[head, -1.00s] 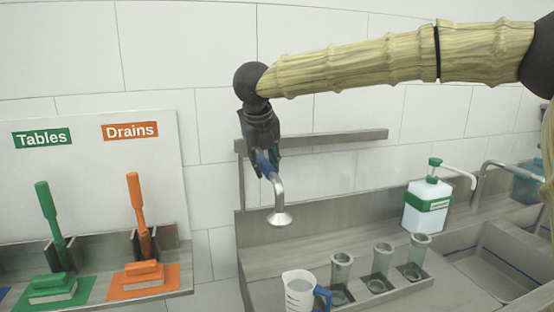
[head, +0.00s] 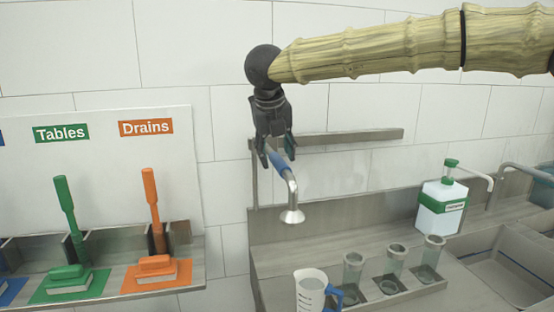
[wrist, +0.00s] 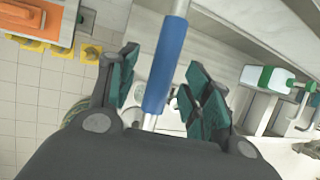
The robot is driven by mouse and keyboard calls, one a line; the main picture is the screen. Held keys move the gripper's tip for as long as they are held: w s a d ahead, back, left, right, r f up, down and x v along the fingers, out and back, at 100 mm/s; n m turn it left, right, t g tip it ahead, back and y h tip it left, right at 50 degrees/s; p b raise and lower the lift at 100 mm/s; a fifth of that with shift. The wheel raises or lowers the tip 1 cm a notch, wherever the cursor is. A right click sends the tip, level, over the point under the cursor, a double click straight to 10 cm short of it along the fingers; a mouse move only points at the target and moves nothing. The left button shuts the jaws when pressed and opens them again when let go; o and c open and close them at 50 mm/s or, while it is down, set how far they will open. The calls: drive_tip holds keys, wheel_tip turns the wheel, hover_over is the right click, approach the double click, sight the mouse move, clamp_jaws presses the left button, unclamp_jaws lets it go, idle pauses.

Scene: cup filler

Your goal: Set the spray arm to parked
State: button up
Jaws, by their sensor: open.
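The spray arm (head: 292,190) is a bent metal tube with a round spray head pointing down and a blue grip sleeve (head: 276,158). It hangs in front of the wall rail, above the counter with the cups. My gripper (head: 276,150) is at the blue sleeve, pointing down. In the wrist view the sleeve (wrist: 165,65) runs between the two open teal-padded fingers, with gaps visible on both sides. The far end of the tube is out of the wrist view. No parked mark is visible.
A measuring jug (head: 311,290) with a blue handle stands below the spray head. Several glass cups, one here (head: 395,262), stand in a rack to its right. A green-and-white dispenser bottle (head: 441,205) is farther right. Brushes and a board (head: 100,150) are at left.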

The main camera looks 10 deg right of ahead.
drive_tip(key=v, duration=0.9)
drive_tip(key=shift+s, duration=0.1)
